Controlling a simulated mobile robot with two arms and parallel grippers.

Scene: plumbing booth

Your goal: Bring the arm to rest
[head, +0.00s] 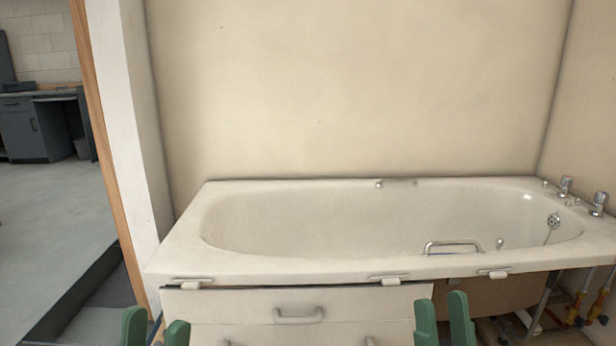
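My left gripper (155,328) shows only as two green fingertips at the bottom left edge. A gap lies between them, so it is open, and nothing shows in it. My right gripper (443,321) shows as two green fingertips at the bottom, right of the middle. They also stand apart, with nothing between them. Both arms behind the fingertips are out of view. Both grippers appear in front of the white bath (300,268), low against its front side.
Drawers with a handle (299,316) sit under the bath rim. Taps (565,187) stand at the bath's right end, and pipes with yellow fittings (577,308) show below. A wall end with a wooden edge (98,140) stands at left. Open floor (45,210) lies beyond.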

